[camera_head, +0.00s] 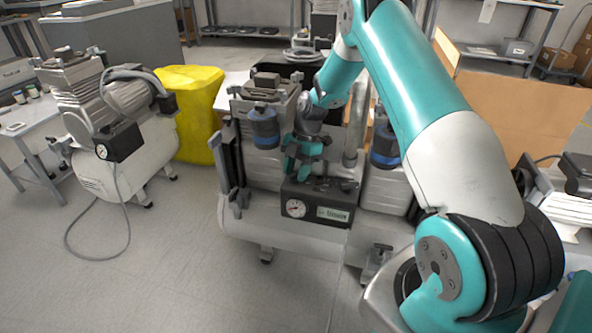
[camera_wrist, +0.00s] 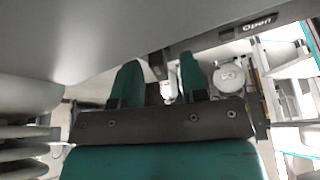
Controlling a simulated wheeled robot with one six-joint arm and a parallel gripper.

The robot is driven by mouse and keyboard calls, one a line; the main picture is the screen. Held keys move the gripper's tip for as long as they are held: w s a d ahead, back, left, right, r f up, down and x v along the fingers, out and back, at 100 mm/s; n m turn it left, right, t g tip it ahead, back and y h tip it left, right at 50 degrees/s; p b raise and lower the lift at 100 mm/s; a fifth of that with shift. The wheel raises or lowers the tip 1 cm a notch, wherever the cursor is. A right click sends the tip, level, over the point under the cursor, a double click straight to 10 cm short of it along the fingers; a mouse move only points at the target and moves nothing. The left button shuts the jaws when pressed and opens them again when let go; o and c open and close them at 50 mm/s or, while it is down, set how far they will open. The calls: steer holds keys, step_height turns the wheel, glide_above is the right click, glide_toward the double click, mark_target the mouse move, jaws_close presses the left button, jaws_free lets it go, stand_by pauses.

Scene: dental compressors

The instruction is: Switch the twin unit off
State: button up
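The twin unit (camera_head: 280,222) is the middle compressor, with a white tank, two blue-banded filter bowls and a black control box (camera_head: 318,203). The box carries a round gauge (camera_head: 295,208) and a green-white label. My gripper (camera_head: 300,168) is just above the top of this box, teal fingers pointing down. In the wrist view, my gripper (camera_wrist: 160,85) has its two teal fingers apart. A small dark and white part (camera_wrist: 167,88) shows between them; I cannot tell if they touch it. The switch itself is not clearly visible.
Another compressor (camera_head: 125,150) with its own gauge box stands at left, its hose looping on the floor. A yellow covered object (camera_head: 190,110) stands behind it. A cardboard panel (camera_head: 520,115) is at right. Floor in front is clear. In the wrist view, a large grey surface (camera_wrist: 90,35) fills the upper left.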

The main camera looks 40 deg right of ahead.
steer(key=shift+r, duration=0.1)
steer(key=p+v, duration=0.4)
steer(key=v, duration=1.3)
steer(key=shift+d+p, duration=0.15)
steer(key=shift+p, duration=0.15)
